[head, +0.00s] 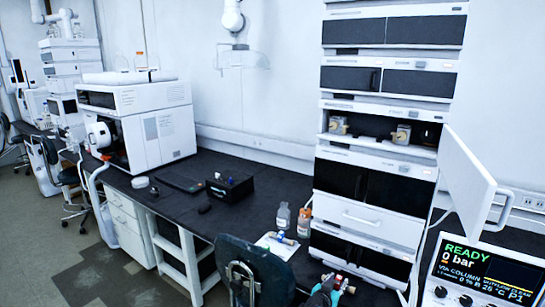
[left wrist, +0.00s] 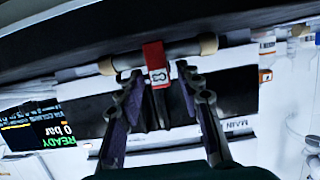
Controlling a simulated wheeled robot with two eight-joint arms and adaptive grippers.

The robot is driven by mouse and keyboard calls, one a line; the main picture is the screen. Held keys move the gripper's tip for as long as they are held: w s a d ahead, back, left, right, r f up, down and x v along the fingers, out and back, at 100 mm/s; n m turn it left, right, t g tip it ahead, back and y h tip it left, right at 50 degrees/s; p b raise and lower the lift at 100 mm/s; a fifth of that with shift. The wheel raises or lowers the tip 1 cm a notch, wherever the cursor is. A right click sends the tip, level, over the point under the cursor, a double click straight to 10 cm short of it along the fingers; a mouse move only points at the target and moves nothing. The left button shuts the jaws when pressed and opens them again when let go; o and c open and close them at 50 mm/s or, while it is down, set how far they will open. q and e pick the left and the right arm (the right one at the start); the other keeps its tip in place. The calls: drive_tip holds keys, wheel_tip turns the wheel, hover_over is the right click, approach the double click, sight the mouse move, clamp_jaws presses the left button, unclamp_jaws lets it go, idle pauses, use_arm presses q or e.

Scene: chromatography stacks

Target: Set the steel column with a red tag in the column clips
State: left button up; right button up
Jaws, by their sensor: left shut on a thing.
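The steel column (left wrist: 183,50) with a red tag (left wrist: 157,63) lies crosswise in the left wrist view, with tan fittings at both ends. My left gripper (left wrist: 160,80) is shut on it near its middle, with the tag hanging between the fingers. In the head view my left gripper (head: 328,291) is low at the bottom edge, and the red tag (head: 339,281) shows there small. The open compartment (head: 385,149) of the instrument stack holds two pale blocks (head: 402,134); I cannot tell whether these are the column clips. My right gripper is not in view.
The compartment's white door (head: 466,180) stands open to the right. A screen (head: 485,270) reads READY, 0 bar. Two bottles (head: 283,215) and a white sheet (head: 277,246) with a blue-marked item are left of the stack. A chair (head: 252,270) stands in front of the bench.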

use_arm(q)
drive_tip(key=shift+s+f, duration=0.1)
drive_tip(key=shift+f, duration=0.3)
drive_tip(key=shift+c, duration=1)
drive_tip(key=shift+s, duration=0.1)
clamp_jaws()
drive_tip(key=r+v, duration=0.1)
drive_tip(key=v, duration=0.5)
drive_tip(key=shift+p, duration=0.35)
drive_tip(key=shift+r, duration=0.15)
